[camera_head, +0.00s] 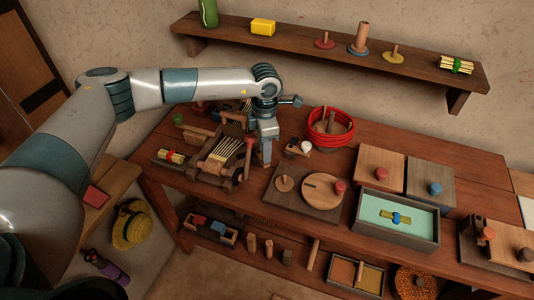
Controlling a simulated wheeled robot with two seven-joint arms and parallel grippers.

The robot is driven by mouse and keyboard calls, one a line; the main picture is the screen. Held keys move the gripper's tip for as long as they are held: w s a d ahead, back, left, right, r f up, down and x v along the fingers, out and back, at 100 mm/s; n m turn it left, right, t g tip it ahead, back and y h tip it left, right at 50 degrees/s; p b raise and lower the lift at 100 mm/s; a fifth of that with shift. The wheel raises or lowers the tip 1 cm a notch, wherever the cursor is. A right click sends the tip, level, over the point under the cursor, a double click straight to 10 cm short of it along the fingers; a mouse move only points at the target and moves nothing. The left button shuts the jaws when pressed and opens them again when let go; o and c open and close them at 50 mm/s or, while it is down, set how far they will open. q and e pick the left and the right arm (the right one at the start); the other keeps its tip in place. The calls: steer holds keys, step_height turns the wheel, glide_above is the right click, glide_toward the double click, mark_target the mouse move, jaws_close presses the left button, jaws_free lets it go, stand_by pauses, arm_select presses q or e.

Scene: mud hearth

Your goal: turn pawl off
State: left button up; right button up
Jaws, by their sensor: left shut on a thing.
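A wooden frame device (213,163) with pale strands stretched across it and round ends stands on the left half of the workbench. My left arm comes in from the left and reaches over the bench. My left gripper (266,157) points down at the right side of this device. It is shut on a small part there, which I take to be the pawl. The fingers hide that part, so its position cannot be made out. My right gripper is not in view.
A small block with a white ball (306,147) sits close right of the gripper. A red coil (331,128) stands behind it. A board with round discs (302,205) and a green-lined tray (364,229) lie farther right. A wall shelf (298,47) runs above.

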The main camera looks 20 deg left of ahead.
arm_select(q)
steer(key=shift+r+m, duration=0.1)
steer(key=shift+m, duration=0.2)
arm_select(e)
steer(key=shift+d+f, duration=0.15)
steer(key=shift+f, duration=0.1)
arm_select(q)
steer(key=o, duration=1.1)
steer(key=shift+r+b, duration=0.35)
steer(key=shift+r, duration=0.05)
step_height(320, 180, up, 5)
steer(key=shift+r+b, duration=0.1)
steer(key=shift+b, duration=0.8)
steer(key=shift+r, duration=0.65)
steer(key=shift+a+r+b, duration=0.1)
steer(key=shift+r+b, duration=1.3)
steer(key=shift+r, duration=3.65)
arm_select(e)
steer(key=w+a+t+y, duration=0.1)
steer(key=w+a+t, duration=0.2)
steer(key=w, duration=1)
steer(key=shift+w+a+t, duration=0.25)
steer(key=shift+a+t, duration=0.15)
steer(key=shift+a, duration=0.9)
